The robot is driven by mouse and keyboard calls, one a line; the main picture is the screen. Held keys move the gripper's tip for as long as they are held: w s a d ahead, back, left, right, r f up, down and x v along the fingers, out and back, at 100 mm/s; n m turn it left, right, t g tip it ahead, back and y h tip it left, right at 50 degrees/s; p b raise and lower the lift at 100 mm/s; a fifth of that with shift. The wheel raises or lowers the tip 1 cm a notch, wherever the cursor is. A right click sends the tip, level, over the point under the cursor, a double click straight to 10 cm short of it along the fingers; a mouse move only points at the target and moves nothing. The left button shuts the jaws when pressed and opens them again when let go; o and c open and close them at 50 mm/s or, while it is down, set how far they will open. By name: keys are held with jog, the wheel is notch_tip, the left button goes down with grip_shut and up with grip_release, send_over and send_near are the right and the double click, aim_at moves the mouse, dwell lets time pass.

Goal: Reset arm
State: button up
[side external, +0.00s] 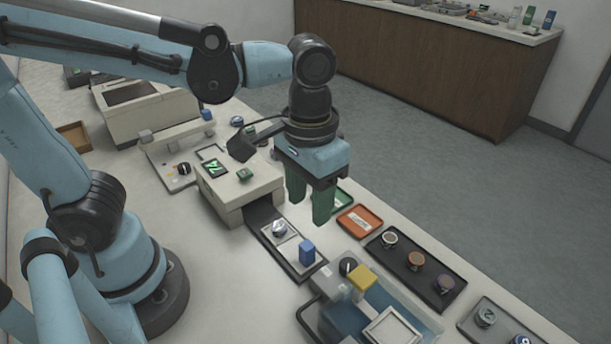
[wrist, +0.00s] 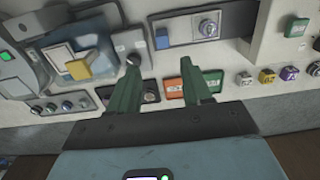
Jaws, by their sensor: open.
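My gripper (side external: 309,205) hangs fingers-down above the bench, beside the beige press box (side external: 245,190) with its small green screen. Its two green fingers are spread, and nothing is between them; they also show apart in the wrist view (wrist: 160,72). The fingertips are in front of the green tray (side external: 337,200) and near the orange tray (side external: 345,221) in the side view. A dark slide (side external: 264,215) extends from the press box, with a shiny round piece (side external: 279,229) and a blue block (side external: 307,252) on it. The wrist view also shows the blue block (wrist: 162,40).
A dark tray (side external: 431,282) with several round pucks and a grey tray (side external: 480,338) lie to the right. A machine with a yellow block (side external: 362,278) stands in front. Another beige machine (side external: 150,115) is at the back left. A far counter (side external: 440,70) stands across the floor.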

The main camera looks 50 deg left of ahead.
jog(key=shift+r, duration=0.2)
jog(key=w+a+t, duration=0.3)
jog(key=a+t, duration=0.4)
jog(key=a, duration=0.5)
jog(key=shift+f, duration=0.4)
